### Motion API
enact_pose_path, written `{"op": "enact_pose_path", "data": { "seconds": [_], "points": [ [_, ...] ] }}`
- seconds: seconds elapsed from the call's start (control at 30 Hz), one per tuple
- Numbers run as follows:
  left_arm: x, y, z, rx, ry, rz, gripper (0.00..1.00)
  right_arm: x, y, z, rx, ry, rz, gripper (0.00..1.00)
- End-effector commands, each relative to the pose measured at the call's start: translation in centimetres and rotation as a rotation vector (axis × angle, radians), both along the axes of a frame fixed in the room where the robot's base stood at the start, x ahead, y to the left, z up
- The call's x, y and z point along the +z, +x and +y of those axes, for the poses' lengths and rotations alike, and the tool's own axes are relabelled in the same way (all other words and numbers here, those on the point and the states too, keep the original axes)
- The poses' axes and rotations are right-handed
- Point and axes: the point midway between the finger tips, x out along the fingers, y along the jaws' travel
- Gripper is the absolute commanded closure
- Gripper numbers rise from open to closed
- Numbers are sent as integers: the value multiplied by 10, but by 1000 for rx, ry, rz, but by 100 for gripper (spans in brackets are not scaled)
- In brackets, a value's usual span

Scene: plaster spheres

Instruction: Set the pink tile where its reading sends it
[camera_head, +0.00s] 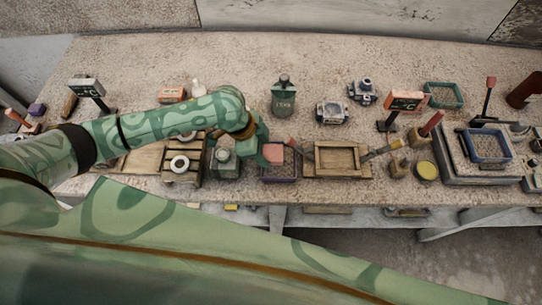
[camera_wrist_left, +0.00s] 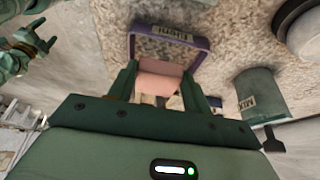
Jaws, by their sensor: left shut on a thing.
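The pink tile (camera_head: 273,152) is in the jaws of my left gripper (camera_head: 264,153), which is shut on it. In the left wrist view the pink tile (camera_wrist_left: 160,75) sits between the two green fingers, its face plain; I cannot read any mark on it. Below it is a purple-rimmed tray (camera_head: 280,179) with a speckled inside. The same tray shows in the wrist view (camera_wrist_left: 140,31) with a small label on its rim. The tile appears held above the tray. A green jointed part, which looks like my right gripper (camera_wrist_left: 32,44), shows small at the wrist view's left edge.
A wooden tray (camera_head: 363,173) stands right of the purple one. A blue tray (camera_head: 487,158) sits on a box-like device, and a green tray (camera_head: 443,104) lies behind. Signs marked °C, one orange (camera_head: 405,101) and one dark (camera_head: 86,88), stand on posts.

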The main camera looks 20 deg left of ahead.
Motion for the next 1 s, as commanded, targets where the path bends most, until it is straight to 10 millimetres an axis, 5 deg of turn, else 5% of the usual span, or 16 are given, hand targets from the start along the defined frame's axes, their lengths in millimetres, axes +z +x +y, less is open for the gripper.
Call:
{"op": "enact_pose_path", "data": {
  "seconds": [0.47,0.83,0.87,0.9,0.93,1.0],
  "points": [
    [-56,16,-16,1,1,1,78,-22,6,1,0,2,-7,29],
    [-59,16,-15,0,1,-2,78,-22,5,2,-2,4,-5,29],
    [-60,16,-15,0,1,-2,48,-22,5,2,-2,4,-5,29],
    [-59,16,-15,0,1,-2,37,-22,5,2,-2,4,-5,29],
    [-59,16,-15,0,1,-2,29,-22,5,2,-2,4,-5,29],
    [-59,16,-15,0,1,-2,29,-22,5,2,-2,4,-5,29]
  ]
}}
